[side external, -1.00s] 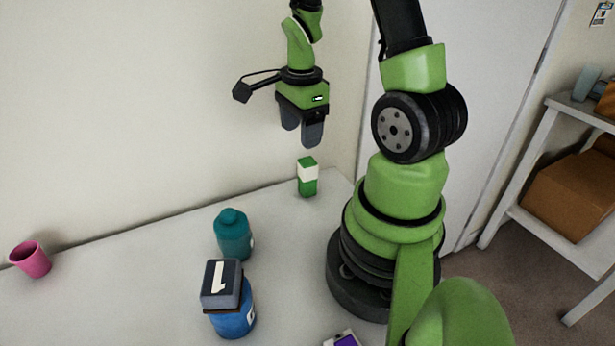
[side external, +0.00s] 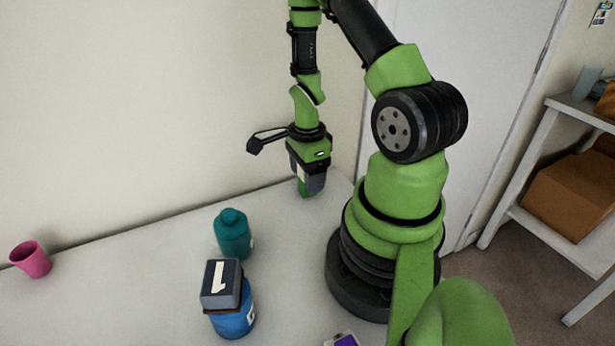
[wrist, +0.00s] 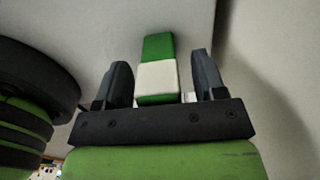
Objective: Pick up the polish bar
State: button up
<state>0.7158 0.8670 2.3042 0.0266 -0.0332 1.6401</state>
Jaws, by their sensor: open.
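The polish bar is a small upright block, green with a white band. In the side view its lower green part (side external: 305,188) shows on the table below my gripper (side external: 309,186), and the rest is mostly hidden by the fingers. In the wrist view the polish bar (wrist: 157,75) stands between the two dark fingers of my gripper (wrist: 163,75). The gripper is open, and a gap shows on each side of the bar.
A teal bottle (side external: 232,235) stands nearer the camera. In front of it is a blue container (side external: 233,320) with a dark block (side external: 221,284) on top. A pink cup (side external: 31,260) is at far left. A wall runs behind the table (side external: 130,270).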

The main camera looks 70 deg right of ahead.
jog(key=shift+f, duration=0.4)
jog(key=c, duration=1.1)
jog(key=shift+o, duration=0.2)
jog(key=shift+r, duration=0.1)
